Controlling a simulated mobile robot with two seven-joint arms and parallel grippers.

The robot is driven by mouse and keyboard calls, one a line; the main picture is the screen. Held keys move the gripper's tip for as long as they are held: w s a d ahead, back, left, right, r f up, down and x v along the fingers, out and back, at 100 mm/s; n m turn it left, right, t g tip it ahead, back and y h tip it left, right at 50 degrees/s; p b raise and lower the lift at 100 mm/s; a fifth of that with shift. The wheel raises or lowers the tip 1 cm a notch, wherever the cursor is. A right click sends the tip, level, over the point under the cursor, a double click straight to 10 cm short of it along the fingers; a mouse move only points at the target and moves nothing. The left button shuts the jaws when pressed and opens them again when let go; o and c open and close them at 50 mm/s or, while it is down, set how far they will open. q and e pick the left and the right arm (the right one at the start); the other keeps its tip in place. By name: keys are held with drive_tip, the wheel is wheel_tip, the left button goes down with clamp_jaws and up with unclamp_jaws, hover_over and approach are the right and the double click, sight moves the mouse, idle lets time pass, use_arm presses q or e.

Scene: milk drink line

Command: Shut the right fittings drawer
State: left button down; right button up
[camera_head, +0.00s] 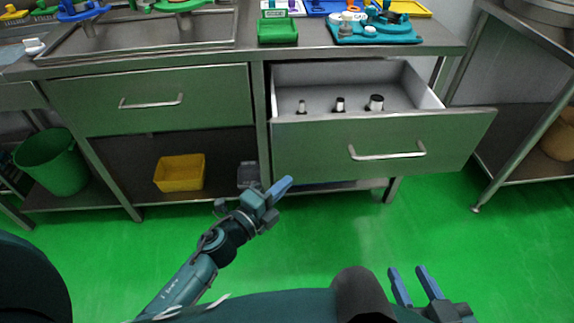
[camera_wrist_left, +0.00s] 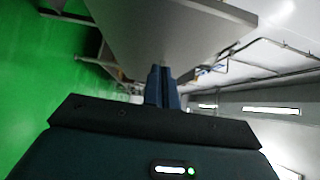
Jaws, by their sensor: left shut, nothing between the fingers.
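The right fittings drawer (camera_head: 318,152) is pulled out from under the counter, and its inside shows. Its front has a bar handle (camera_head: 387,152). Several small dark-and-light fittings (camera_head: 340,104) stand in the drawer. My left gripper (camera_head: 282,187) is shut and empty, close to the lower left part of the drawer front in the picture; whether it touches cannot be told. Its closed fingers (camera_wrist_left: 162,84) also show in the left wrist view, near a large grey surface. My right gripper (camera_head: 408,270) is open and empty over the green floor, well below the drawer front in the picture.
The left drawer (camera_head: 150,100) is shut. A yellow bin (camera_head: 180,173) stands on the shelf below it, and a green bucket (camera_head: 50,162) is further left. A green tray (camera_head: 277,31) and a teal tray (camera_head: 375,38) lie on the counter. The floor in front is clear.

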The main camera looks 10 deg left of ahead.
sight(299, 156)
use_arm(q)
drive_tip(key=w, duration=0.5)
drive_tip(key=shift+w+d, duration=0.2)
drive_tip(key=shift+w, duration=0.05)
drive_tip(key=shift+w+a, duration=0.2)
drive_tip(key=shift+w, duration=0.3)
use_arm(e)
drive_tip(key=shift+a+f, duration=0.1)
drive_tip(key=shift+f, duration=0.15)
